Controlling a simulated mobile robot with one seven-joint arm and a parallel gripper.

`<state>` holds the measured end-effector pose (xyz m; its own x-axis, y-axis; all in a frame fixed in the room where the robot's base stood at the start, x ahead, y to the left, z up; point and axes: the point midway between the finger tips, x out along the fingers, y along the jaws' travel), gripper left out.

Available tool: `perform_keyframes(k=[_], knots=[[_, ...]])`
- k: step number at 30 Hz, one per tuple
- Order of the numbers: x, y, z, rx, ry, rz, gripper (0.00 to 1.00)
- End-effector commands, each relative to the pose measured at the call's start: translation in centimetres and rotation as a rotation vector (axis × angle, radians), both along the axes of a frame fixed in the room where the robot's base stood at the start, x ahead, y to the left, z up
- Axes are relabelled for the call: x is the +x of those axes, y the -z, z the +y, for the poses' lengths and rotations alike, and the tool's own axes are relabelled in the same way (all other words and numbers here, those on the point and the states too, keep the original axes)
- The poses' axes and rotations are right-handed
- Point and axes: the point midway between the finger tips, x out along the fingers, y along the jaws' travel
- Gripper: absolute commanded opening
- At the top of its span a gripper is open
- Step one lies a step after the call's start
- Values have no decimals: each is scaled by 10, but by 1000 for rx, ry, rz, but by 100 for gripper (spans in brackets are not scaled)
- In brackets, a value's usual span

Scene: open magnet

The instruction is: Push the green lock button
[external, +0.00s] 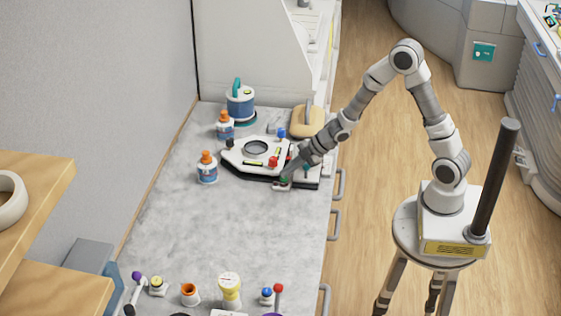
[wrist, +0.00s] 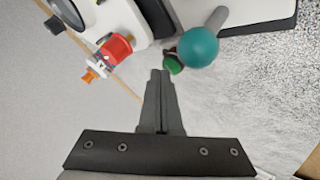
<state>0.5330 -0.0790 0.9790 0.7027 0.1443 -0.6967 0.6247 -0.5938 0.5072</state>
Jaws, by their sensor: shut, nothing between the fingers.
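The green button (external: 284,181) sits on a small pale base (external: 281,187) at the front edge of the white device (external: 240,160). In the wrist view the green button (wrist: 173,65) lies just right of my fingertips, partly behind a teal ball knob (wrist: 199,46). The teal knob also shows in the external view (external: 306,168). My gripper (external: 286,174) is shut and empty, pointing down at the button; its fingertips (wrist: 160,72) appear very close to it in the wrist view. I cannot tell whether they touch.
A blue canister (external: 240,103) is behind. Small items line the counter's front; the counter middle (external: 235,225) is clear.

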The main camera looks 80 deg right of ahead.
Motion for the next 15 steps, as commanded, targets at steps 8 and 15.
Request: perform_keyframes(k=[8,15], knots=[[0,-6,0,0,0,0,0],[0,-12,0,0,0,0,0]])
